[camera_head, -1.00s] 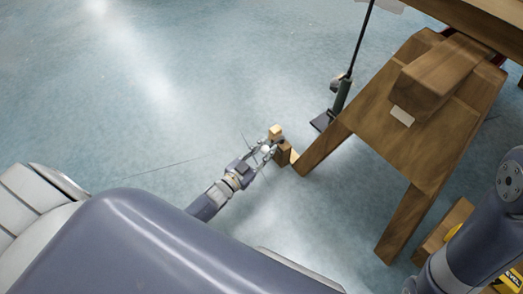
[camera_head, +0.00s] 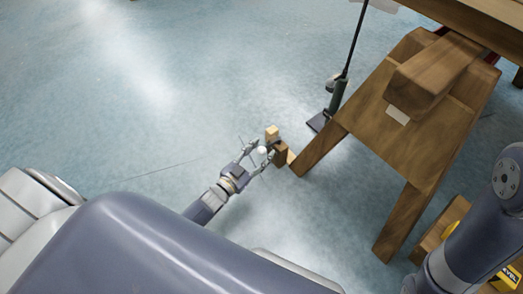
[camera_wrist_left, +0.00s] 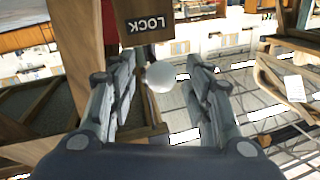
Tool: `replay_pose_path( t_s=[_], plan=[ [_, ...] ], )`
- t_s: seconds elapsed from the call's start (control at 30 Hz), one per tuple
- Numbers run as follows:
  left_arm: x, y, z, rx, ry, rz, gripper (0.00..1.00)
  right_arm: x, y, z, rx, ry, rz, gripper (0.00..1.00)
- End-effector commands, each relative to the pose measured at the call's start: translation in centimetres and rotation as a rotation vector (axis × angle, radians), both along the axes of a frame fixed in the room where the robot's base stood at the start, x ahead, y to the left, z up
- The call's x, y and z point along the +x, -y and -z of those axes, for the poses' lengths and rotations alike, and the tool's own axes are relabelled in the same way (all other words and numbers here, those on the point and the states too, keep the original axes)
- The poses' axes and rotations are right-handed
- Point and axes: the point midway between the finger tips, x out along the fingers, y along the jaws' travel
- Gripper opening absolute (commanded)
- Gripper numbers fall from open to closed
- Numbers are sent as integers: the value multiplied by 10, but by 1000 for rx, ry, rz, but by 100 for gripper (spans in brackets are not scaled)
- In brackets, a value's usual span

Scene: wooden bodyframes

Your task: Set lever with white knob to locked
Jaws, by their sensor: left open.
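The white knob (camera_head: 262,150) is a small ball near the wooden post of the frame. In the left wrist view the white knob (camera_wrist_left: 160,77) sits between the fingers, with a visible gap on both sides. My left gripper (camera_head: 258,156) is open around the knob; it also shows in the left wrist view (camera_wrist_left: 158,90). The lever's shaft is mostly hidden behind the knob. In the head view a wooden block (camera_head: 272,133) stands just beyond the knob.
A wooden trestle frame (camera_head: 405,130) with slanted legs stands to the right of my left gripper. A dark pole (camera_head: 350,60) on a small base stands behind it. Open blue floor (camera_head: 130,90) lies to the left.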

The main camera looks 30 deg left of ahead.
Motion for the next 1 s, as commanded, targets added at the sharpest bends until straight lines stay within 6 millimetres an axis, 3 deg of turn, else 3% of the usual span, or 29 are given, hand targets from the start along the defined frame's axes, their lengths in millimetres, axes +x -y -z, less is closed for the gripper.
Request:
replay_pose_path(
  t_s=[0.3,0.5,0.7,1.0],
  plan=[
    [-65,-16,2,1,-5,0,46,1,0,1,0,-3,-1,0],
    [-96,-23,1,1,-4,-1,46,1,0,1,0,-3,-1,0],
    [-107,-26,0,0,-2,-1,46,1,0,1,0,-3,-2,0],
    [-108,-26,1,0,-2,0,46,1,0,1,0,-3,-2,0]
  ],
)
